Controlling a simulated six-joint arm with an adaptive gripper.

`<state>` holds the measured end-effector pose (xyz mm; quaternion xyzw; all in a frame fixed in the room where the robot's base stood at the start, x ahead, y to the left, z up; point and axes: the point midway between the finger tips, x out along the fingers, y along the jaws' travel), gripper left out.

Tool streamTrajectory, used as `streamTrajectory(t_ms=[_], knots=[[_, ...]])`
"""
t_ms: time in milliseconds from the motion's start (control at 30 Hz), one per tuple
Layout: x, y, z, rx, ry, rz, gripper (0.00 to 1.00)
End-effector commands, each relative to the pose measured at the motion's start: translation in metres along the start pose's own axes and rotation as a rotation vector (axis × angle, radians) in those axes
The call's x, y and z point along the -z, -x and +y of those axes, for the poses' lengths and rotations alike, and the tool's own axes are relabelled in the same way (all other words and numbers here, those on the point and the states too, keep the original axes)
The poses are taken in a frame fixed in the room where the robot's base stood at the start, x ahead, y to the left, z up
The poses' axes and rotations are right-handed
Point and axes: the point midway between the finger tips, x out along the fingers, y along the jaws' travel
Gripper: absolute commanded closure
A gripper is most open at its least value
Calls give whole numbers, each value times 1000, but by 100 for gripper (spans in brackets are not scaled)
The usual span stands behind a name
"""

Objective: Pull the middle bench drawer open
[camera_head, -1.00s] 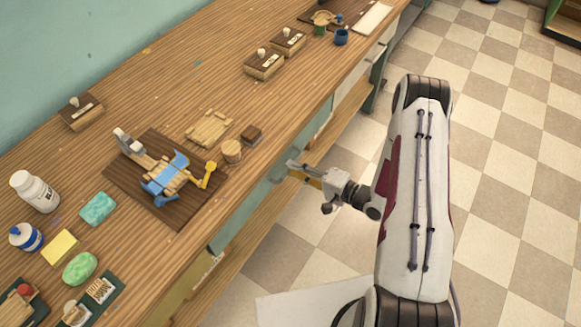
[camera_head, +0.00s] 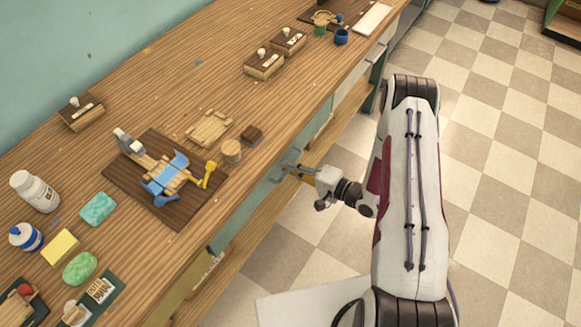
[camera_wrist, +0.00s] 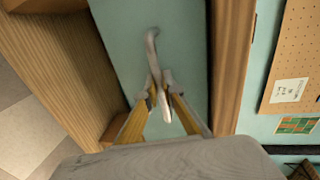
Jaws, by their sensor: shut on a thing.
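The middle bench drawer (camera_head: 262,194) has a pale teal front below the bench top's front edge. Its front also fills the middle of the wrist view (camera_wrist: 185,50). A curved grey bar handle (camera_wrist: 152,48) stands on it. My gripper (camera_wrist: 158,88) has its yellow fingers on either side of the handle, with the grey tips shut on its lower part. In the head view my gripper (camera_head: 299,174) reaches the drawer front from the right, and its tips are small there. No clear gap shows between the drawer front and the bench.
The wooden bench top (camera_head: 200,100) carries a dark board (camera_head: 120,183) with a blue and wooden fixture, soap bars, bottles and stamps. A wooden lower shelf (camera_head: 235,262) runs under the drawers. The checkered floor (camera_head: 500,140) to the right is open.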

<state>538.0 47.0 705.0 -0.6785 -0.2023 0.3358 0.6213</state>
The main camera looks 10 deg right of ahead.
Motion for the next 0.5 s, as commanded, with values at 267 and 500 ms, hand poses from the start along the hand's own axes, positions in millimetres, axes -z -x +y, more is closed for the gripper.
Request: streamTrajectory(t_ms=[267, 500], knots=[[0, 8, 2, -1, -1, 1, 100], [1, 30, 7, -1, -3, 3, 100]])
